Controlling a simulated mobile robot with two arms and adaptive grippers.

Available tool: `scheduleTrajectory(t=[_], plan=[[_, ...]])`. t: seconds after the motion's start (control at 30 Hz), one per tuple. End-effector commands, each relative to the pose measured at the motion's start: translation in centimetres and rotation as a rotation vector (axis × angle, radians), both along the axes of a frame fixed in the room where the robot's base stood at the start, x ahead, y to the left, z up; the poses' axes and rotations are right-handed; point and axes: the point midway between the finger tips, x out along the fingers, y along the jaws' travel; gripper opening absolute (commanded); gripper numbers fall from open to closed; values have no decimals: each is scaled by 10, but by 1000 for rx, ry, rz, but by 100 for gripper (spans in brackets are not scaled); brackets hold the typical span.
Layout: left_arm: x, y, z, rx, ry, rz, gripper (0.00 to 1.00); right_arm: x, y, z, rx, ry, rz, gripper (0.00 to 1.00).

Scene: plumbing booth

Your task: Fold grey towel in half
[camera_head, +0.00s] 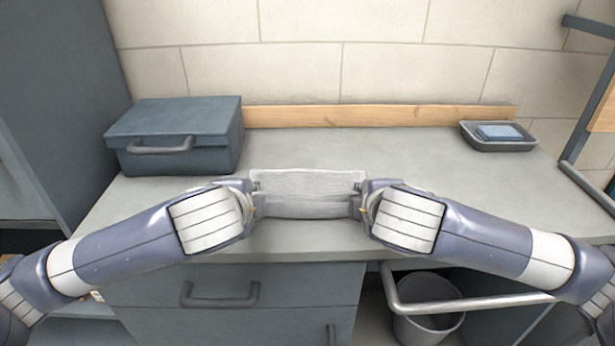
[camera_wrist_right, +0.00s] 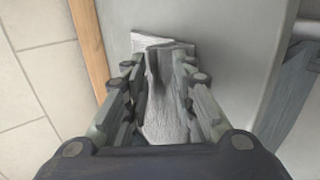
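The grey towel (camera_head: 306,184) lies near the front edge of the worktop, between my two grippers. Its near part shows as a narrow band sagging slightly between them. My left gripper (camera_head: 257,188) is at the towel's left edge; its finger gap is hidden by the wrist. My right gripper (camera_head: 356,193) is at the right edge. In the right wrist view, the right gripper (camera_wrist_right: 165,68) has its fingers on both sides of the bunched, wrinkled towel (camera_wrist_right: 166,118), apparently pinching it. A flatter, lighter part of the towel lies beyond the fingertips.
A blue-grey toolbox (camera_head: 178,135) stands at the back left. A dark tray (camera_head: 485,145) with a blue folded cloth (camera_head: 499,132) is at the back right. A wooden strip (camera_head: 370,115) runs along the wall. The worktop (camera_head: 420,170) is clear behind the right arm.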

Motion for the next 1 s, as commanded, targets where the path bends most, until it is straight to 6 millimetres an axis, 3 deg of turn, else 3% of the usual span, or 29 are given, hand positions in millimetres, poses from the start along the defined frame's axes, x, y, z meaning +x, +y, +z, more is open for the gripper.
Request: scheduleTrajectory(t=[0.43,1.0], plan=[[-1,-1,4,-1,0,-2,37,-1,1,4,2,-1,1,37],[-49,-1,79,0,-5,-3,37,-49,1,79,0,-5,2,37]])
